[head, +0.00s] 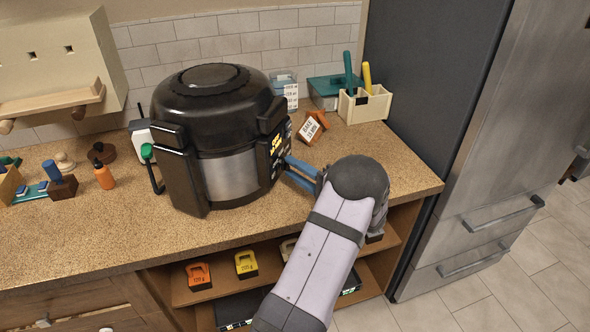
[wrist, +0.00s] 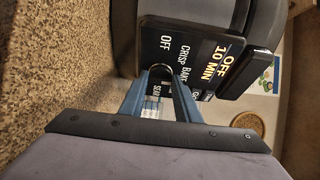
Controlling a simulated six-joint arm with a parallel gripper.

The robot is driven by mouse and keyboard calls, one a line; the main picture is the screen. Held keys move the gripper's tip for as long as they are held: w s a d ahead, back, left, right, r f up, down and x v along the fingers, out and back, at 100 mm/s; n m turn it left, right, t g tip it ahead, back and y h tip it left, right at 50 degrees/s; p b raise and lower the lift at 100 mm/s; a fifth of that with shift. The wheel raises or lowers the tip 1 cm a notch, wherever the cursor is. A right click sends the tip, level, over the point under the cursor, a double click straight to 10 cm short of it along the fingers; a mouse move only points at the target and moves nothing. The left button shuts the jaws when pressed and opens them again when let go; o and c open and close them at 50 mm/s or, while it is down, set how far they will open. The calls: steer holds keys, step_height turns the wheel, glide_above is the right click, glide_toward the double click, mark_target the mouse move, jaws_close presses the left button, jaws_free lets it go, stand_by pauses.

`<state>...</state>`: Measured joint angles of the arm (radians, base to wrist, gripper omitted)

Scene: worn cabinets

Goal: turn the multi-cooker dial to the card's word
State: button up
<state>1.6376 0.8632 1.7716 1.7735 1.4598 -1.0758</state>
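The black multi-cooker (head: 230,175) with a steel band stands on the counter, its control panel facing right. In the wrist view the panel (wrist: 180,47) has a lit display reading "OFF" and "10 MIN". Printed words include OFF, CRISP, BAKE and SEAR. The dial (wrist: 161,68) shows only as a rounded rim between my fingertips; its pointer is hidden. My gripper (wrist: 164,76) has its blue fingers on either side of the dial; I cannot tell whether they press on it. In the head view my gripper (head: 289,170) reaches the panel. A card (head: 310,130) leans in a brown holder; its word is too small to read.
A cream caddy (head: 364,104) with utensils and a teal-lidded box (head: 325,88) stand behind. An orange bottle (head: 104,175) is at left. Orange and yellow weights (head: 246,264) sit on the shelf below. The fridge (head: 480,150) bounds the right. The front left counter is clear.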

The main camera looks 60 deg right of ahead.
steer(key=shift+c, duration=1)
steer(key=m, duration=0.1)
steer(key=m+g, duration=0.1)
steer(key=m, duration=0.1)
steer(key=shift+r+y, duration=0.25)
steer(key=shift+y, duration=0.05)
steer(key=shift+d+r+m+g+y+p, duration=0.15)
steer(key=shift+m+g+y+p, duration=0.3)
steer(key=shift+m+y+p, duration=1)
steer(key=shift+d+r+m+g+y+p, duration=0.15)
steer(key=shift+m+g+y+p, duration=0.3)
steer(key=shift+m+p, duration=1.15)
steer(key=shift+d+m+g+y+p, duration=0.3)
steer(key=shift+m+y+p, duration=0.6)
steer(key=shift+m, duration=1.35)
steer(key=shift+a, duration=0.1)
